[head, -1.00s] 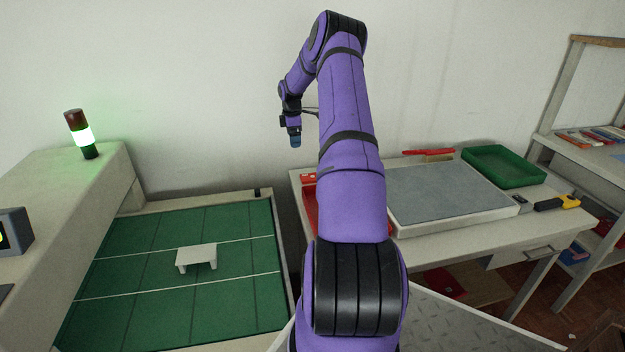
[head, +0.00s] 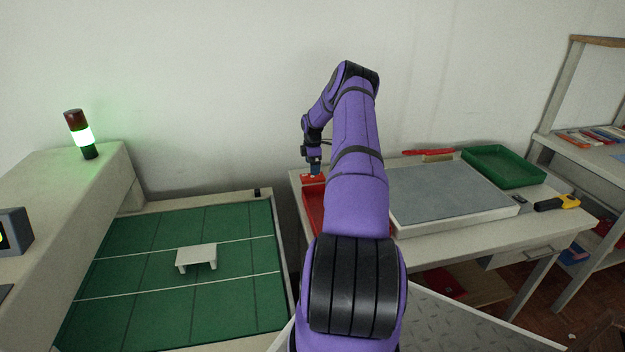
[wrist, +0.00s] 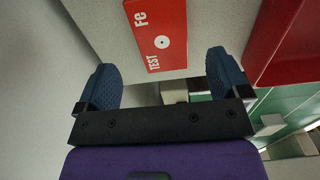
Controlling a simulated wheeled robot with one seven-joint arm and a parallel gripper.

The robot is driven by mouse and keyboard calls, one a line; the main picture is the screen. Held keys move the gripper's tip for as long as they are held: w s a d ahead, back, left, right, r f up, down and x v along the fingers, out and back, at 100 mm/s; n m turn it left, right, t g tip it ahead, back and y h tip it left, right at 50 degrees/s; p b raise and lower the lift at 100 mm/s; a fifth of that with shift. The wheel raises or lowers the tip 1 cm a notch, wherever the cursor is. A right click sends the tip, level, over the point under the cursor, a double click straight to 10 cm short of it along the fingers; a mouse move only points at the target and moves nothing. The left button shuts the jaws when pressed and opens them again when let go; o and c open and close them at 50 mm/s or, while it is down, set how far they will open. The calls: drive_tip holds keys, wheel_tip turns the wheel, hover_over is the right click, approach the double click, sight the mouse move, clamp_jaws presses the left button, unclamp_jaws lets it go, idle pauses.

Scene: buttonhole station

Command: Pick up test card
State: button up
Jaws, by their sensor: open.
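The test card (wrist: 158,32) is a red card with white lettering "TEST Fe" and a white dot. In the wrist view it lies flat on the pale table top, ahead of my gripper and roughly midway between the fingers. In the head view the card (head: 311,177) shows as a small red patch at the table's left end, just under my gripper (head: 314,169). My gripper (wrist: 163,82) is open in the wrist view, its two blue fingers apart with nothing between them. The gap between fingers and card is hard to judge.
A red tray (wrist: 294,45) stands right of the card; it also shows in the head view (head: 313,212). A grey pad (head: 440,190), a green tray (head: 503,165) and a yellow-black tool (head: 558,203) are further right. A green bed (head: 130,270) with a small white stand lies left.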

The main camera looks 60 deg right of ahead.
sight(312, 178)
wheel_tip(312, 178, down, 5)
drive_tip(key=shift+a+f, duration=0.1)
drive_tip(key=c, duration=1)
